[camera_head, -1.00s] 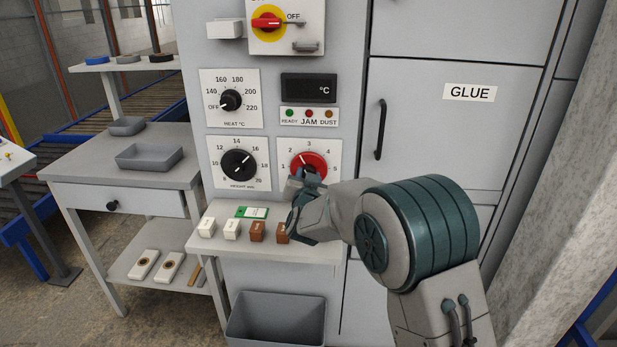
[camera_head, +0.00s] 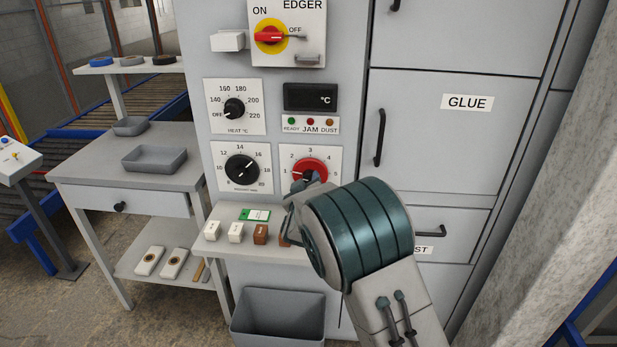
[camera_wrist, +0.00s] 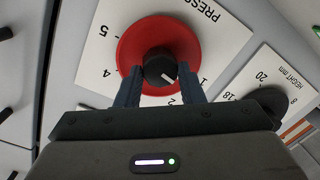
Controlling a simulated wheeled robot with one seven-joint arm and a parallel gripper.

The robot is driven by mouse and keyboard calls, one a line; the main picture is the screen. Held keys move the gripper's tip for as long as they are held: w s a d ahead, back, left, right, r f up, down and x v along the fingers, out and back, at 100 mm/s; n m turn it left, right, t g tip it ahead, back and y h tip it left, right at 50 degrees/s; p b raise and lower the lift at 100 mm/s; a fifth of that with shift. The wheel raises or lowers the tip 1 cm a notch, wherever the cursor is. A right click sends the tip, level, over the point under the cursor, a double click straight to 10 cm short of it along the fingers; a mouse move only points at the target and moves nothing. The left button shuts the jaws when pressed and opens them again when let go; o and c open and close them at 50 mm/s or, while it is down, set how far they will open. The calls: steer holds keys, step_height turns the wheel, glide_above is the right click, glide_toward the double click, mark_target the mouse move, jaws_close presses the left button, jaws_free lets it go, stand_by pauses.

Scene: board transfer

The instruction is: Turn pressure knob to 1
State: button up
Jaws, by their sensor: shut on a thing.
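The pressure knob, with a black grip on a red disc (camera_head: 312,166), is on the lower right dial plate of the machine front. My gripper (camera_head: 306,186) is at this knob, and my wrist hides part of it. In the wrist view my gripper (camera_wrist: 160,72) has its two fingers on either side of the black grip (camera_wrist: 158,66), shut on it. The grip's white mark sits between the 1 and the 2, seemingly nearer the 2. The 4 and 5 show to the left of the disc.
The height knob (camera_head: 242,169) is just left of the pressure dial, with the heat knob (camera_head: 235,108) above it. A shelf (camera_head: 212,244) with small blocks and a green card juts out below. A GLUE cabinet door (camera_head: 440,135) is at right.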

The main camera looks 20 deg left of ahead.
steer(key=shift+f+n+p, duration=0.1)
steer(key=shift+n+p, duration=0.45)
steer(key=shift+n, duration=0.35)
steer(key=o, duration=1)
steer(key=b+v, duration=0.1)
steer(key=v, duration=1.3)
steer(key=shift+a, duration=0.15)
